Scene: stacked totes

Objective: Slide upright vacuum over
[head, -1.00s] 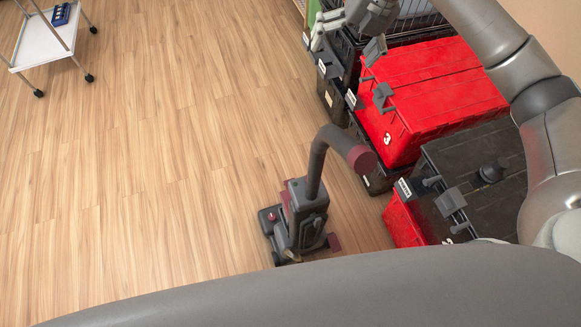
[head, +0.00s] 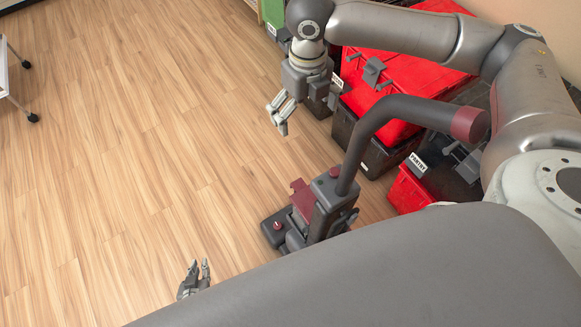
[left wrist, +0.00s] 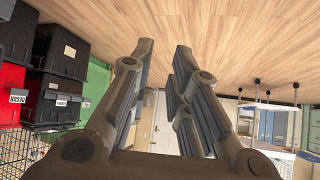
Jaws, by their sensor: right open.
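The upright vacuum (head: 325,200) is dark grey with maroon parts. It stands on the wood floor in the head view, its curved handle leaning right towards the totes and ending in a maroon tip. My right gripper (head: 278,118) is open and empty above the floor, up and left of the vacuum body and apart from it. My left gripper (head: 199,267) shows low in the head view, left of the vacuum's base, apart from it and partly hidden by my body. In the left wrist view its fingers (left wrist: 163,52) are spread with nothing between them.
Red tote (head: 425,75) and black tote (head: 365,150) stacks stand right of the vacuum. A red tote (head: 405,190) sits low beside the handle. A wheeled cart (head: 8,75) is at the far left. The floor (head: 120,150) left of the vacuum is clear.

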